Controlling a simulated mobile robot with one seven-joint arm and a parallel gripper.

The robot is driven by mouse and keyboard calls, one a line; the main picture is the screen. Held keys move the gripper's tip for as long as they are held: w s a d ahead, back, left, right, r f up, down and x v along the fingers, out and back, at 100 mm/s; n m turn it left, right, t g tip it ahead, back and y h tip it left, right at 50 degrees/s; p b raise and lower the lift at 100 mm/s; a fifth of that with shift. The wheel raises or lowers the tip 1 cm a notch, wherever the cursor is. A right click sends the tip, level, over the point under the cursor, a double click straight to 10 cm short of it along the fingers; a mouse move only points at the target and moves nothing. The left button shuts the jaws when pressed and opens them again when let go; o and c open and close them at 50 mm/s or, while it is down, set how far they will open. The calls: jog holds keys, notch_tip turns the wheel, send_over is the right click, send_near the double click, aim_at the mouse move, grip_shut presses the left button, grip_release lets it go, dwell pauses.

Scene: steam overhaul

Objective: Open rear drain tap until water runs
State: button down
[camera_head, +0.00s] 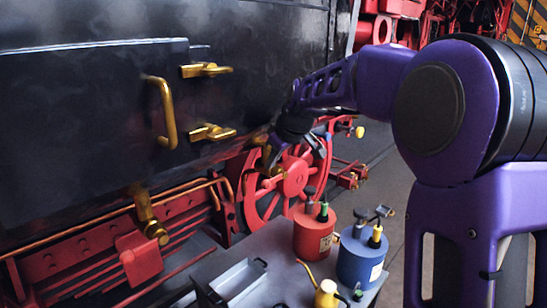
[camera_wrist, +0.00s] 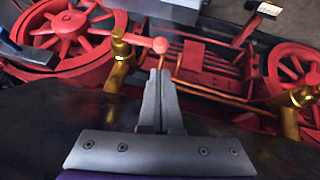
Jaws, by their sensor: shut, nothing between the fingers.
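In the wrist view a brass drain tap (camera_wrist: 120,55) has a red lever ending in a round red knob (camera_wrist: 160,45). My gripper (camera_wrist: 160,72) is shut and empty, its fingertips beside the lever just short of the knob; I cannot tell whether they touch. A second brass fitting (camera_wrist: 290,115) shows at the right. In the head view my gripper (camera_head: 268,160) is low by the tank's lower edge, partly over the red wheel, and hides much of the tap there. Another brass tap (camera_head: 147,212) hangs under the tank at the left. I see no running water.
The black tank side (camera_head: 80,110) carries a brass handrail (camera_head: 167,112) and two brass handles. A red spoked wheel (camera_head: 290,182) is beside my gripper. A grey bench below holds a red can (camera_head: 313,235), a blue can (camera_head: 361,258) and a yellow oil can (camera_head: 327,294).

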aim_at(266, 184)
jog(key=x, duration=0.6)
jog(key=shift+w, duration=0.1)
jog(key=shift+f, duration=0.15)
